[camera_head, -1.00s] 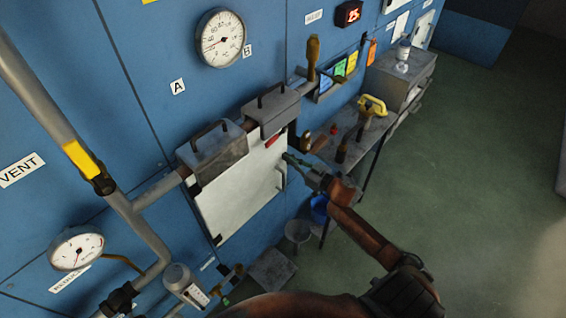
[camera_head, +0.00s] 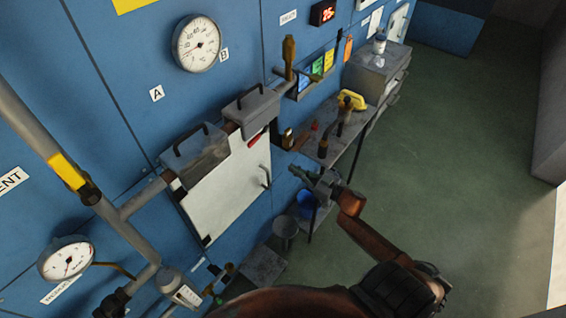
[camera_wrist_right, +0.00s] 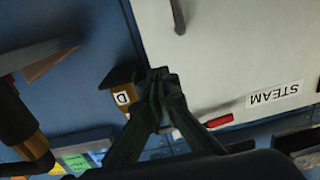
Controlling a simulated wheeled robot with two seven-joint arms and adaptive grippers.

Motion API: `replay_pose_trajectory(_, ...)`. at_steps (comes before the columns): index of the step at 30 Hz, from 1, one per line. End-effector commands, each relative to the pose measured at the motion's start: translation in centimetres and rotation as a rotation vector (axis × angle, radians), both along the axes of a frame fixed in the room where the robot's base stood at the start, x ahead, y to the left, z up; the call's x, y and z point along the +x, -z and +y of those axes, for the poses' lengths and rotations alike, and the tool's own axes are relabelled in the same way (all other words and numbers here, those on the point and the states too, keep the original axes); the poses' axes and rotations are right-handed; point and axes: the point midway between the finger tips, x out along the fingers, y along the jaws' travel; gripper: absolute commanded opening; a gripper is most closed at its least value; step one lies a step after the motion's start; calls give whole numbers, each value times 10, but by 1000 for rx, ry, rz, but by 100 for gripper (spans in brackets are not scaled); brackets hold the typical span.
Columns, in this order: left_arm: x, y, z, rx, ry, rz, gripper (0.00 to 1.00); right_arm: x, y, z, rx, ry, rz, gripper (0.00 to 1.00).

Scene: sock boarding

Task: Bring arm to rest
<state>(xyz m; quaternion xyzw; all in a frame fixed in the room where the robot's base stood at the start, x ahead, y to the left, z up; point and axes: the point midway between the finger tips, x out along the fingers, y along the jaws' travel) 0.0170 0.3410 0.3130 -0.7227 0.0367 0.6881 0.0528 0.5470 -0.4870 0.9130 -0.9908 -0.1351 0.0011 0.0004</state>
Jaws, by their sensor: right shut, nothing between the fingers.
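My right arm (camera_head: 368,240) reaches in from the bottom right in the head view. Its gripper (camera_head: 293,169) is shut and empty, a little right of the white door's handle (camera_head: 266,177). It looks clear of the door (camera_head: 225,190), but the exact gap is hard to judge. In the right wrist view the closed fingertips (camera_wrist_right: 158,76) show in front of the door's edge, beside a small block marked D (camera_wrist_right: 123,97). The door looks shut and carries a STEAM label (camera_wrist_right: 275,93). My left gripper is not in view.
A metal side table (camera_head: 352,140) with a yellow-handled tool (camera_head: 351,100) stands right of the door. A blue bucket (camera_head: 306,204) and a grey bucket (camera_head: 286,228) stand below. Pipes and gauges line the blue wall. Green floor (camera_head: 440,150) at the right is open.

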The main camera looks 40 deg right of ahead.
Motion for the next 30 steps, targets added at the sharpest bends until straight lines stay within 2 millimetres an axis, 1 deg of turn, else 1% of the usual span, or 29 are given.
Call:
replay_pose_trajectory(1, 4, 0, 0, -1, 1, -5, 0, -8, 1, -2, -1, 1, 2, 0)
replay_pose_trajectory(2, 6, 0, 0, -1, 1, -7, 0, -11, 1, -3, -1, 0, 2, 0)
replay_pose_trajectory(6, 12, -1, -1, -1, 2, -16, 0, -20, 0, -4, 0, -2, 1, 0)
replay_pose_trajectory(11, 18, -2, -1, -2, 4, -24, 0, -22, 0, -4, 0, -3, 0, 0)
replay_pose_trajectory(14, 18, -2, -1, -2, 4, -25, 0, -21, 1, -4, 0, -3, 1, 0)
replay_pose_trajectory(17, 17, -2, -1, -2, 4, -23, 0, -22, 12, -7, 0, 13, 16, 0)
replay_pose_trajectory(20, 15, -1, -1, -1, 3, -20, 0, -27, 47, -19, -7, 63, 67, 0)
replay_pose_trajectory(23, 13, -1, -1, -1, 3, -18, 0, -40, 106, -35, -25, 142, 155, 0)
replay_pose_trajectory(24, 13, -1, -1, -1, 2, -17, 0, -48, 133, -41, -33, 174, 199, 0)
replay_pose_trajectory(26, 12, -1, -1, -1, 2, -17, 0, -63, 175, -47, -50, 218, 268, 0)
replay_pose_trajectory(27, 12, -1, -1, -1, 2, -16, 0, -74, 202, -50, -61, 244, 314, 0)
replay_pose_trajectory(29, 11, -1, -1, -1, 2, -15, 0, -93, 242, -51, -76, 278, 387, 0)
replay_pose_trajectory(30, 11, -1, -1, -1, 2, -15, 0, -106, 268, -51, -89, 297, 437, 0)
